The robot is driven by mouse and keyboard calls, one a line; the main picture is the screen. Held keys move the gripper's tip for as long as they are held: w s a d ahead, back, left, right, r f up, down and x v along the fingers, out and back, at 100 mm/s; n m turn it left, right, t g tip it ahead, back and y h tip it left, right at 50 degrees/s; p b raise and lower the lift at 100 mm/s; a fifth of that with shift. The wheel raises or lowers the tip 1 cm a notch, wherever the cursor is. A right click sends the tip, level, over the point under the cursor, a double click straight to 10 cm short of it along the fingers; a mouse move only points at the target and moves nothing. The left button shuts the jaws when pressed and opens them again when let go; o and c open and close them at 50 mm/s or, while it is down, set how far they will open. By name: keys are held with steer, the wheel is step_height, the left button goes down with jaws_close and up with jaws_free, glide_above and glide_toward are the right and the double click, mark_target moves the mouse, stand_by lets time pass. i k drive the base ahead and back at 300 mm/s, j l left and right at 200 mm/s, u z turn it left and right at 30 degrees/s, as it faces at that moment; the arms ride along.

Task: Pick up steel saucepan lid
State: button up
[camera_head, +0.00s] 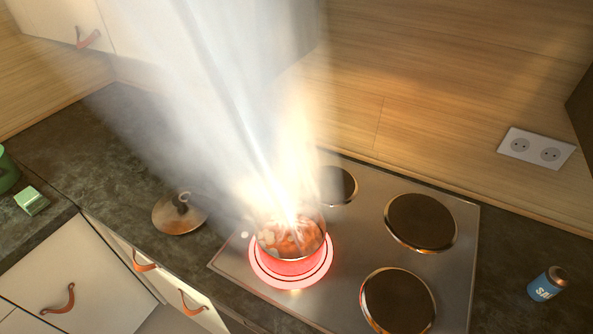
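The steel saucepan lid (180,214) lies on the dark countertop, left of the hob. It is a round metal disc with a dark knob on top, and it looks flat on the counter with its knob up. A saucepan (290,240) with orange and pale food in it stands on a red-glowing burner (290,283) just right of the lid. Flames and white smoke rise from the saucepan. My gripper is not in view.
The steel hob (366,240) has several other dark burners. A green mug (7,172) and a small green box (31,201) are at far left. Drawers with leather pulls (62,299) are below. Counter left of the lid is clear.

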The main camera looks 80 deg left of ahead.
mark_target(169, 216)
steer(key=u, duration=3.55)
steer(key=i+j+z, duration=0.1)
steer(key=i+j, duration=0.6)
steer(key=i+j+z, duration=0.15)
steer(key=i+j, duration=0.55)
steer(key=j, duration=0.2)
